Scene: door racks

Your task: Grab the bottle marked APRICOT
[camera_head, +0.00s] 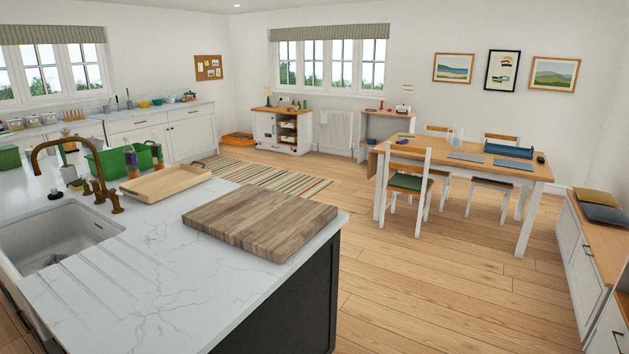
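Two bottles stand on the white marble counter beside the green crate, at the left of the head view. The nearer bottle (131,164) looks dark with a green top and an orange-red part. The other bottle (156,156) is just to its right and slightly farther back, with similar colours. Their lower parts are partly hidden behind the wooden tray. Both are too small for any label to be read, so I cannot tell which, if either, is marked APRICOT. Neither of my grippers is in view.
The green crate (113,161) stands behind the light wooden tray (166,183). A thick wooden board (259,221) lies near the counter's right edge. A sink (55,236) with a brass tap (98,187) is at left. Wooden floor is open between counter and dining table (463,158).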

